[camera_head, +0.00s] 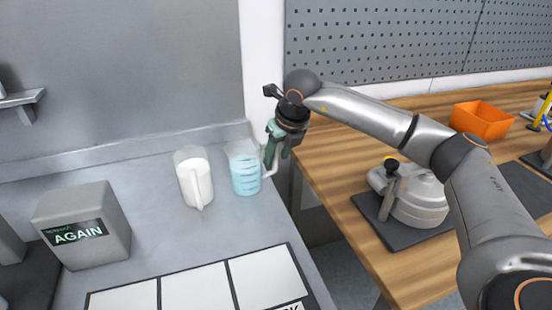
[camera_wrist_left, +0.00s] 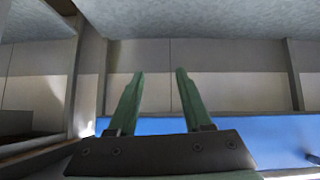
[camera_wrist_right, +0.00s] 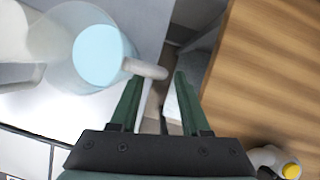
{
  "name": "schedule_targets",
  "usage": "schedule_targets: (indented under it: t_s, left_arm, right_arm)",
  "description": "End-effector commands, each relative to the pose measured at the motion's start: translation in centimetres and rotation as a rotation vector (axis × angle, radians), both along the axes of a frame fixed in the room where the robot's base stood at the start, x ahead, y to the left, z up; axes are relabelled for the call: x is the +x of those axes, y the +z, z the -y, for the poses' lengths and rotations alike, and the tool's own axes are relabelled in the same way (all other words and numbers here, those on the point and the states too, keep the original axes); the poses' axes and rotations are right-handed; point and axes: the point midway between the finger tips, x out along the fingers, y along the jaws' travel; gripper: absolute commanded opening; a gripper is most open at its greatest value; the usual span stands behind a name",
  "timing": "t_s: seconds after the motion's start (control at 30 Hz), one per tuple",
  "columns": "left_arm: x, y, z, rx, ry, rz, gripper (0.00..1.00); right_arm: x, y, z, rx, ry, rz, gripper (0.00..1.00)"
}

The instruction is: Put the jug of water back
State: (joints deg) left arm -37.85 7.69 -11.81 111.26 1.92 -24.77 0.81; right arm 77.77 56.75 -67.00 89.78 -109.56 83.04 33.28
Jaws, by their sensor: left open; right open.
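The jug of water (camera_head: 245,174) is clear with blue water and stands upright on the grey counter, near its right edge. In the right wrist view the jug (camera_wrist_right: 97,55) is at the upper left, its handle (camera_wrist_right: 146,69) reaching toward the space between my fingers. My right gripper (camera_head: 277,150) is open at the jug's handle side; in its wrist view the fingers (camera_wrist_right: 155,88) are apart with the handle end near the left fingertip. Whether they touch I cannot tell. My left gripper (camera_wrist_left: 154,75) is open and empty, away from the jug.
A jug of white contents (camera_head: 195,180) stands just left of the water jug. A grey box labelled AGAIN (camera_head: 84,225) and white panels (camera_head: 197,290) are on the counter. A gap separates the wooden bench (camera_head: 330,170), which holds a metal device (camera_head: 415,195) and orange bin (camera_head: 481,120).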

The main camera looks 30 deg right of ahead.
Motion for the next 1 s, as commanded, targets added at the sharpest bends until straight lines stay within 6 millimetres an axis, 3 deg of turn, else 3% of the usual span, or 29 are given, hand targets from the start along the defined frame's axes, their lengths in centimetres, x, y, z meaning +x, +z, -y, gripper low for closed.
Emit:
schedule_targets:
  t_s: [0.2, 0.43, 0.6, 1.0]
  left_arm:
    - [0.0, -0.2, 0.0, 0.000, -0.001, -0.003, 0.50]
    - [-0.1, -0.2, 0.1, 0.000, -0.002, -0.006, 0.50]
    - [-0.1, -0.2, 0.1, 0.000, -0.002, -0.006, 0.50]
    - [-0.1, -0.2, 0.1, 0.000, -0.002, -0.005, 0.50]
  right_arm:
    - [-1.9, 4.6, -0.1, 0.001, -0.001, 0.005, 0.46]
    - [-3.4, 8.1, -0.1, 0.001, -0.001, 0.001, 0.46]
    - [-3.9, 9.1, -0.1, -0.001, -0.001, 0.000, 0.46]
    - [-3.9, 9.1, -0.1, 0.000, -0.001, -0.001, 0.46]
